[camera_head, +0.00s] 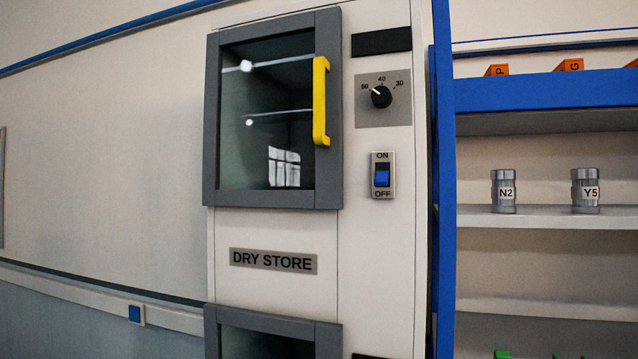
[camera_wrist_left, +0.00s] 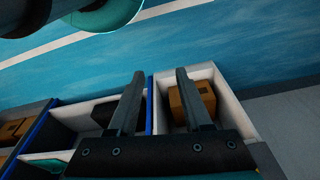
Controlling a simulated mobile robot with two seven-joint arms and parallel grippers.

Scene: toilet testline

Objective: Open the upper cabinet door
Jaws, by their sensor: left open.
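The upper cabinet door (camera_head: 213,125) is in the head view, left of the middle. It has a dark grey frame around a glass pane and looks shut. Its yellow vertical handle (camera_head: 320,100) is on the right side of the frame. Neither gripper shows in the head view. My left gripper (camera_wrist_left: 157,85) shows in the left wrist view, with its two dark fingers apart and nothing between them. It is over white bins, and the cabinet is not in that view. My right gripper is in neither view.
Right of the door are a dial (camera_head: 381,97) and an ON/OFF switch (camera_head: 382,177). A lower door (camera_head: 270,318) is below the DRY STORE label (camera_head: 273,261). A blue-edged shelf (camera_head: 540,92) with metal canisters stands at right. Brown boxes (camera_wrist_left: 203,97) sit in the bins.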

